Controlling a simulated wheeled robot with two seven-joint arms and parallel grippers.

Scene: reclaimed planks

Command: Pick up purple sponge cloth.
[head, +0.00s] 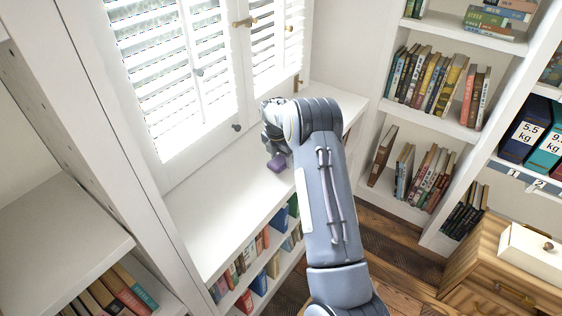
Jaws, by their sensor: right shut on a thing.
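The purple sponge cloth (277,164) is a small purple piece over the white window-seat ledge, below the shutters. My right gripper (274,151) is at the end of the grey arm that reaches up from the bottom of the head view. It is shut on the purple sponge cloth, and part of the cloth shows below the fingers. The fingers are partly hidden by my wrist. I cannot tell whether the cloth touches the ledge. My left gripper is not in the head view.
The white ledge (205,215) is otherwise clear, with books (262,283) on shelves under it. White shutters (165,70) with knobs stand behind. A bookcase (435,130) is at the right, and a wooden drawer unit (495,265) with a white box (535,252) at lower right.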

